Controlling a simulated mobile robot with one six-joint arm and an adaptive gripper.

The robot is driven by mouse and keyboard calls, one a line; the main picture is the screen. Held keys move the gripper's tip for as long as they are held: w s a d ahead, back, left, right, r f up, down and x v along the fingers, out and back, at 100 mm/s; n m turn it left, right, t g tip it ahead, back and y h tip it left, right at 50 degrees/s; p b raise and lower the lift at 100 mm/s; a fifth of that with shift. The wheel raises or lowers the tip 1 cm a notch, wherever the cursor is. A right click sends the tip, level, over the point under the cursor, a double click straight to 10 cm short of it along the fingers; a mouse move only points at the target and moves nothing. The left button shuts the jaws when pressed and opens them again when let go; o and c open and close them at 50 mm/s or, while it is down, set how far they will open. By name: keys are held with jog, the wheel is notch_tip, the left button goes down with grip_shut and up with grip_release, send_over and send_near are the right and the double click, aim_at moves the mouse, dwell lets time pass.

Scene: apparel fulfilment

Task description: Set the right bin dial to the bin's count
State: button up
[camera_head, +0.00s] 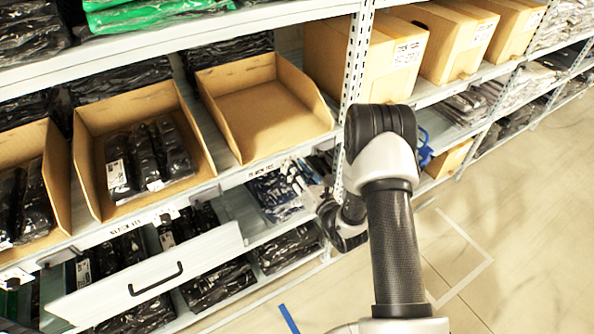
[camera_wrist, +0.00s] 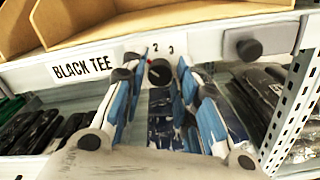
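The right bin (camera_head: 262,110) is an open cardboard bin on the shelf; its visible floor is bare. In the wrist view, the "BLACK TEE" label (camera_wrist: 85,68) is on the white shelf edge. Right of it is a small black dial (camera_wrist: 160,73) with a red mark at its upper left. The numbers 2 and 3 show above the dial; any other number is hidden. My gripper (camera_wrist: 159,83) is open, with one finger on each side of the dial. I cannot tell whether the fingers touch it.
The middle bin (camera_head: 88,165) holds several black packages. A white drawer (camera_head: 150,270) with a black handle stands out below it. A perforated post (camera_wrist: 292,105) and a dark knob (camera_wrist: 249,48) are right of my gripper. Clear floor (camera_head: 520,200) lies at the right.

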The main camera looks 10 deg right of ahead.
grip_shut()
jog(key=shift+n, duration=0.3)
jog(key=shift+n+b, duration=1.65)
jog(key=shift+n, duration=1.95)
jog(key=shift+o, duration=2.1)
grip_release()
